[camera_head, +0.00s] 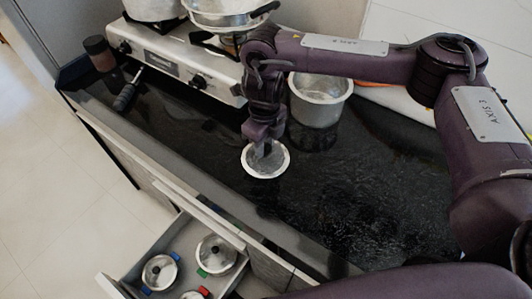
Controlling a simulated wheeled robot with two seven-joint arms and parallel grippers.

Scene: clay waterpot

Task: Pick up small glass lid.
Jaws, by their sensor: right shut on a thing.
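The small glass lid (254,171), round with a pale metal rim, is at the middle of the dark counter, near its front edge. My right gripper (264,149) comes down over the lid's centre and is shut on it, at the knob. The fingers hide the knob. I cannot tell whether the lid's rim touches the counter or hangs just above it. My left gripper is not in view.
A metal pot (319,106) stands behind the lid, close to my right arm. A stove (165,62) with cookware is at the back left. An open drawer (154,245) holding round lids juts out at the front. The counter (345,205) right of the lid is clear.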

